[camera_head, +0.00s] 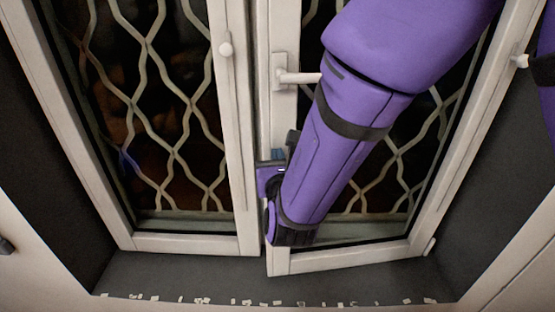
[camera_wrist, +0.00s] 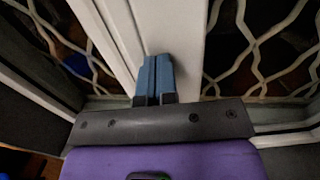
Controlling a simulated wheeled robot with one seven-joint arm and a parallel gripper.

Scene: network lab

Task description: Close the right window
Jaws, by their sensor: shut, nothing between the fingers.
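The right window (camera_head: 345,258) has a white frame, and dark glass with a wavy grille shows behind it. It stands slightly ajar, its lower left corner jutting forward of the left window (camera_head: 190,243). Its white handle (camera_head: 297,77) points right, close to my purple arm, which hides much of the pane. My gripper (camera_head: 277,155) is at the right window's left edge, low down, mostly hidden by my arm in the head view. In the wrist view its blue fingers (camera_wrist: 154,76) are shut and empty against or just before a white upright (camera_wrist: 173,30); I cannot tell whether they touch.
The dark sill (camera_head: 180,272) runs below both windows, with small pale bits along its front edge. The left window looks flush in its frame. A dark reveal wall (camera_head: 490,150) stands at the right, and a white knob (camera_head: 519,61) sticks out on the right side.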

